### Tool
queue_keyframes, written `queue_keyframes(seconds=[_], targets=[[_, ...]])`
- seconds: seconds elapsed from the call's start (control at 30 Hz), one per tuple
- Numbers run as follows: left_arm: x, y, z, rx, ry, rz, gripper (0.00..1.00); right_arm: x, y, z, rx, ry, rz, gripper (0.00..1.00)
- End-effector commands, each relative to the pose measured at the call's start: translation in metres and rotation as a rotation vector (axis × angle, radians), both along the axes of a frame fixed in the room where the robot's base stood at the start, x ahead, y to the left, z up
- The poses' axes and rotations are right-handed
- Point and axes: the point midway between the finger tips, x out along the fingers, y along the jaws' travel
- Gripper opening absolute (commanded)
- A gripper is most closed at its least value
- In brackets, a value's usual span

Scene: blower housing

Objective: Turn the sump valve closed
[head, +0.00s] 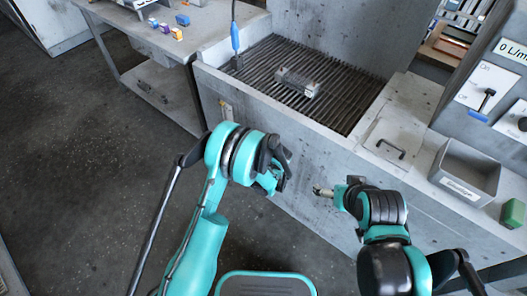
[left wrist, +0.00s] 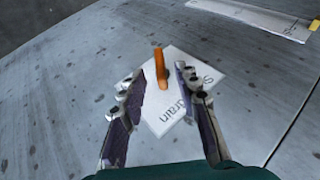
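The sump valve shows in the left wrist view as an orange lever (left wrist: 160,67) on a white plate (left wrist: 181,80) lettered "Sump drain". The plate is fixed on the grey housing wall. My left gripper (left wrist: 155,82) is open, with one finger on each side of the lever. A gap shows between the lever and both fingers. In the head view my left gripper (head: 272,178) is at the front wall of the housing, and the valve is hidden there. My right gripper (head: 321,191) is in front of the same wall, apart from the valve; its finger opening is unclear.
At right are a grey bin (head: 466,170), a switch panel (head: 487,88) and a green block (head: 513,213). A side table (head: 208,25) stands at left.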

Motion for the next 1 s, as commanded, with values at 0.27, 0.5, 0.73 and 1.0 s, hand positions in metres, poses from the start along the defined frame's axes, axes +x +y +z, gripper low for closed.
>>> queue_keyframes(seconds=[0.27, 0.5, 0.73, 1.0], targets=[[0.027, 0.009, -0.034, -0.001, -0.001, 0.0, 0.32, 0.0, 0.0, -0.019, 0.0, 0.0, 0.0, 0.89], [0.033, 0.011, -0.04, 0.0, -0.001, -0.001, 0.32, 0.0, 0.0, -0.021, 0.0, 0.0, 0.0, 0.89], [0.033, 0.011, -0.039, -0.001, 0.0, -0.001, 0.13, 0.0, 0.0, -0.02, 0.0, 0.0, 0.0, 0.89], [0.033, 0.011, -0.039, 0.0, -0.001, -0.001, 0.0, 0.0, 0.0, -0.02, 0.0, 0.0, 0.0, 0.89]])
